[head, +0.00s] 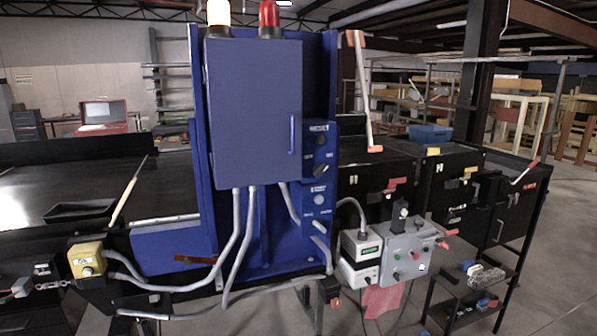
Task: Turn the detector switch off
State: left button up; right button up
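The detector is a tall blue cabinet (252,110) standing over the black conveyor. A narrow blue control panel (328,185) is fixed along its right side. The panel has a dark round button (320,141) near the top and a dark rotary switch (321,170) below it, which appears tilted. Lower down are a pale round button (319,200) and a pale handle-like part (318,226). The labels are too small to read, so I cannot tell the switch's setting. Neither of my grippers shows in the head view.
A white lamp (218,13) and a red lamp (269,15) top the cabinet. Grey conduits (238,225) run down its front. A grey control box (405,252) and a yellow box (87,260) flank it. A low dark shelf (470,300) stands at the right.

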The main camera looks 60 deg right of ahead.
aim_at(319, 169)
jog(key=z, duration=0.6)
jog(key=i, duration=0.95)
jog(key=z, duration=0.85)
